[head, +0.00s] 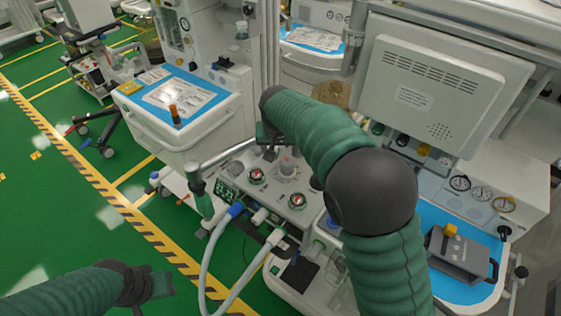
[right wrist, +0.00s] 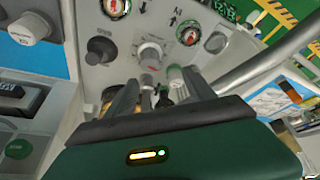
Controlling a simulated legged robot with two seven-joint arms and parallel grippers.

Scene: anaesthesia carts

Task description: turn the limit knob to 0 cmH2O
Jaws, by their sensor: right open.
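The limit knob appears to be the grey knob with a pale marked dial on the machine's front panel. It shows in the head view (head: 288,165) and the right wrist view (right wrist: 150,54). I cannot read its setting. My right gripper (right wrist: 158,90) is open, its two dark fingers pointing at the panel just short of this knob, with nothing clearly held between them. In the head view my right arm hides most of that gripper. My left gripper (head: 152,287) is at the lower left, over the floor, far from the panel; its fingers are unclear.
Round red-marked gauges (head: 257,176) flank the knob, with a green digital display (head: 228,192) to the left. A metal bar with a green handle (head: 200,196) and pale hoses (head: 207,262) stand out from the machine. A blue-topped cart (head: 205,100) is behind.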

